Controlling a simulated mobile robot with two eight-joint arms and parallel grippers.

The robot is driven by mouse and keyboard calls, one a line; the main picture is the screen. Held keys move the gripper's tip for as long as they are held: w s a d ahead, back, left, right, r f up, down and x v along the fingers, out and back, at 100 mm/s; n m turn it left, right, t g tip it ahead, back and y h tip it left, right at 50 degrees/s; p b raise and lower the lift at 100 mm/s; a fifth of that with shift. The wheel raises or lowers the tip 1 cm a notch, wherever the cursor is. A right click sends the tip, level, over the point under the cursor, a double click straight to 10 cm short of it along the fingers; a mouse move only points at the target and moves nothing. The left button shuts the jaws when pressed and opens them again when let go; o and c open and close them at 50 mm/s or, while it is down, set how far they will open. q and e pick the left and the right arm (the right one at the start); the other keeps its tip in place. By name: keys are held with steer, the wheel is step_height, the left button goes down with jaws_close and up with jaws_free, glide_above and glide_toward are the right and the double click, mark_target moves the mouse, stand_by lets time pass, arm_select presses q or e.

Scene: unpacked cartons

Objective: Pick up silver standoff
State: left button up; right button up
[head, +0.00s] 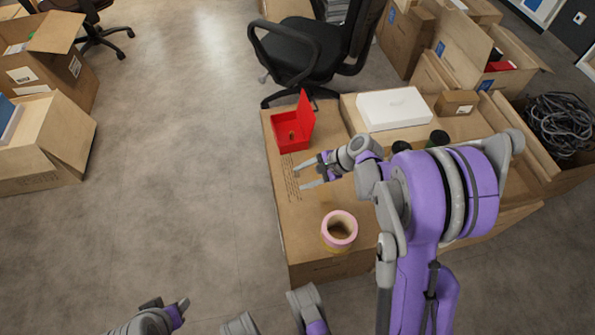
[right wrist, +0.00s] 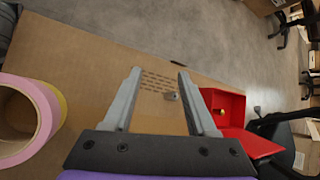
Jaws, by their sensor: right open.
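The silver standoff (right wrist: 171,96) is a small grey metal piece on the brown carton top in the right wrist view, beside printed text. It shows between the two fingers, closer to the right-hand finger. My right gripper (right wrist: 159,74) is open and empty, its fingers on either side of the standoff in the picture; I cannot tell the height gap. In the head view the right gripper (head: 301,180) is over the carton's left part, and I cannot make out the standoff there. My left gripper (head: 181,306) is partly in view at the bottom, over the floor.
An open red box (head: 292,132) with a small brassy piece inside stands just beyond the right gripper. A pink and yellow tape roll (head: 340,229) sits nearer on the carton (head: 300,228). A white box (head: 394,108) lies behind. An office chair (head: 300,55) stands beyond.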

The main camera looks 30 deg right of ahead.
mark_target(301, 176)
steer(key=d+f+m+t+y, duration=0.1)
steer(key=d+f+m, duration=0.1)
steer(key=d, duration=0.1)
steer(key=w+d+f+m+t+y+p, duration=0.1)
steer(key=d+f+m, duration=0.1)
steer(key=d+m, duration=0.1)
steer(key=w+d+f+m+t+y+p, duration=0.1)
steer(key=d+f+m, duration=0.1)
steer(key=d, duration=0.2)
steer(key=shift+w+f+m+t, duration=0.1)
steer(key=shift+w+m+t, duration=0.1)
steer(key=shift+m+t, duration=0.15)
steer(key=shift+s+d+f+m, duration=0.15)
steer(key=shift+d+f+m, duration=0.2)
steer(key=shift+d, duration=0.15)
steer(key=shift+t, duration=0.25)
steer(key=x, duration=0.5)
steer(key=shift+a+f+b, duration=0.15)
steer(key=shift+a+b, duration=0.15)
steer(key=shift+b, duration=0.1)
steer(key=b+x, duration=0.1)
steer(key=x, duration=0.4)
steer(key=shift+a, duration=0.25)
jaws_close()
